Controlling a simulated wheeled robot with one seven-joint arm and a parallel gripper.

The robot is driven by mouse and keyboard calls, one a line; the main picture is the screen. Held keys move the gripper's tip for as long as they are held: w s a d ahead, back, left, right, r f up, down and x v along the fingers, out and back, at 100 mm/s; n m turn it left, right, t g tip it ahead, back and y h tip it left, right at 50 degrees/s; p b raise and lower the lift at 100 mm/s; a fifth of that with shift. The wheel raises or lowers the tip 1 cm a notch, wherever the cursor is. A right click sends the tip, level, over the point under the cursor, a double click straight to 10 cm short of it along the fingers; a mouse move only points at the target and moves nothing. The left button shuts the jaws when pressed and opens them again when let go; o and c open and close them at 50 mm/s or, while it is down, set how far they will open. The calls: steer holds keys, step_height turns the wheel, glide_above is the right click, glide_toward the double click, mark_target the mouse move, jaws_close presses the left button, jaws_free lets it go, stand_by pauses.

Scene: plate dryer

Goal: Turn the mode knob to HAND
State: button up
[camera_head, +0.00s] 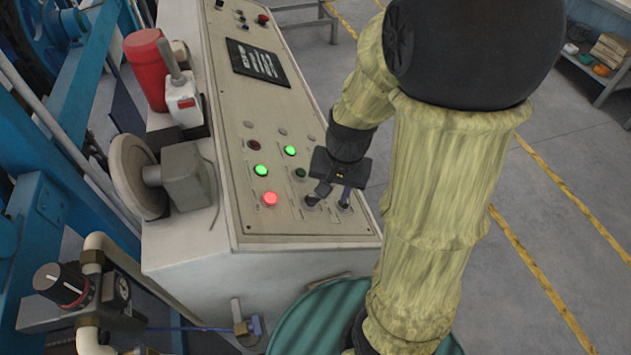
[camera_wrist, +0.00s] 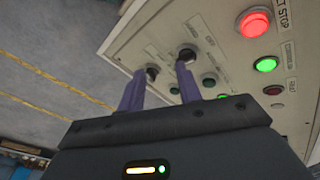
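The sloped control panel (camera_head: 262,140) has two small dark knobs near its lower right corner, a left one (camera_head: 311,202) and a right one (camera_head: 343,207). My gripper (camera_head: 333,197) is over these knobs, with two purple fingers spread apart. In the wrist view, my gripper (camera_wrist: 160,68) has one knob (camera_wrist: 152,73) just beside the left fingertip, on its inner side. The other knob (camera_wrist: 187,54) is at the right fingertip, partly covered by it. Contact cannot be told. The knob labels are too small to read, so I cannot tell which is the mode knob.
A lit red button (camera_head: 270,199) and green lights (camera_head: 261,170) are left of the knobs. In the wrist view, the red STOP button (camera_wrist: 254,22) is at the upper right. A red cylinder (camera_head: 146,70) stands left of the panel. A green drum (camera_head: 325,318) is below.

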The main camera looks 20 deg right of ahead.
mark_target(314, 196)
steer(key=w+d+r+m+g+y+p, duration=0.1)
steer(key=w+d+r+m+y+p, duration=0.2)
steer(key=r+m+p, duration=0.5)
steer(key=w+d+m+p, duration=0.1)
steer(key=w+m, duration=0.1)
steer(key=m, duration=0.2)
steer(key=shift+w+d+y, duration=0.2)
steer(key=shift+w+y, duration=0.1)
steer(key=shift+w, duration=0.1)
steer(key=p+x, duration=0.1)
steer(key=x, duration=1.6)
steer(key=shift+f, duration=0.25)
steer(key=shift+c, duration=0.2)
steer(key=c, duration=0.6)
